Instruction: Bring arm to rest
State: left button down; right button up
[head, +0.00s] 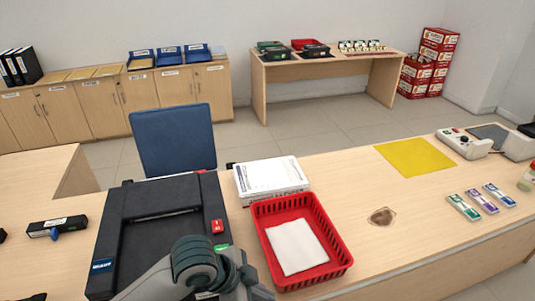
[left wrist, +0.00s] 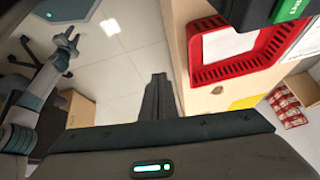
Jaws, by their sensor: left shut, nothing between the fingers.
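My left arm (head: 200,262) shows at the bottom middle of the head view, in front of the red tray and the black machine. Its fingertips do not show clearly there. In the left wrist view my left gripper (left wrist: 157,98) is shut and empty, with its fingers together over the floor beside the counter edge. It touches nothing that I can see. My other arm (left wrist: 38,85) shows at the left of the left wrist view, with its small hand over the floor; its jaws are too small to judge.
A red tray (head: 337,262) with white paper (head: 297,246) stands on the counter beside a black machine (head: 112,228). A paper stack (head: 270,177) is behind it. A yellow sheet (head: 415,157), a brown patch (head: 382,216) and several small stamps (head: 464,207) lie to the right. Bare counter lies between.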

pick_arm(q)
jog(key=s+a+f+n+t+y, duration=0.1)
jog(key=s+a+f+n+y, duration=0.2)
jog(key=s+a+f+n, duration=0.55)
jog(key=s+a+f+n+y, duration=0.3)
jog(key=s+a+f+n, duration=0.3)
jog(key=s+a, duration=0.5)
notch_tip(320, 180, down, 31)
jog(key=w+a+b, duration=0.1)
jog(key=a+b, duration=0.1)
jog(key=b, duration=0.2)
jog(key=s+a+f+g+b, duration=0.2)
jog(key=s+a+f+b, duration=0.1)
jog(key=s+f, duration=1.5)
notch_tip(320, 180, down, 4)
jog(key=shift+s+a+f+m, duration=0.1)
jog(key=shift+s+a+m, duration=0.15)
jog(key=shift+m, duration=0.1)
